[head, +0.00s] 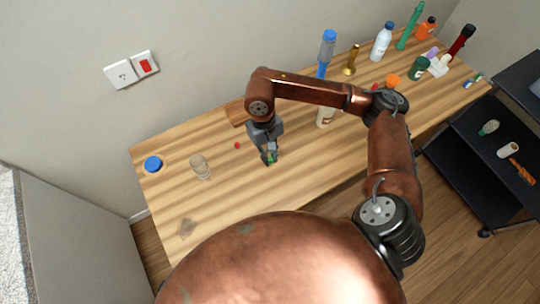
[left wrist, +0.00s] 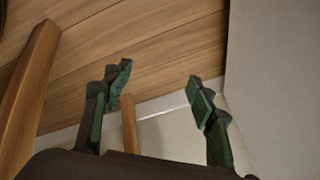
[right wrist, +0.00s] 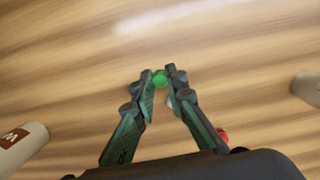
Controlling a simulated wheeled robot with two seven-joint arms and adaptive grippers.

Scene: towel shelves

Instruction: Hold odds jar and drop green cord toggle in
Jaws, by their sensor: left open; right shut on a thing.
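The green cord toggle (right wrist: 159,78) is a small round green piece held between the fingertips of my right gripper (right wrist: 159,84). In the head view, my right gripper (head: 269,160) points down over the middle of the table, and a bit of green shows at its tips. A clear glass jar (head: 200,167), likely the odds jar, stands upright on the table to the left of that gripper, apart from it. I cannot make out its contents. My left gripper (left wrist: 158,88) is open and empty in the left wrist view, with wooden floor behind it; it is outside the head view.
A blue-topped item (head: 153,164) stands left of the jar. A small red piece (head: 237,145) lies between jar and right gripper. A pale bottle (head: 325,116) stands right of the gripper. Several bottles crowd the table's far right. The front left is mostly clear.

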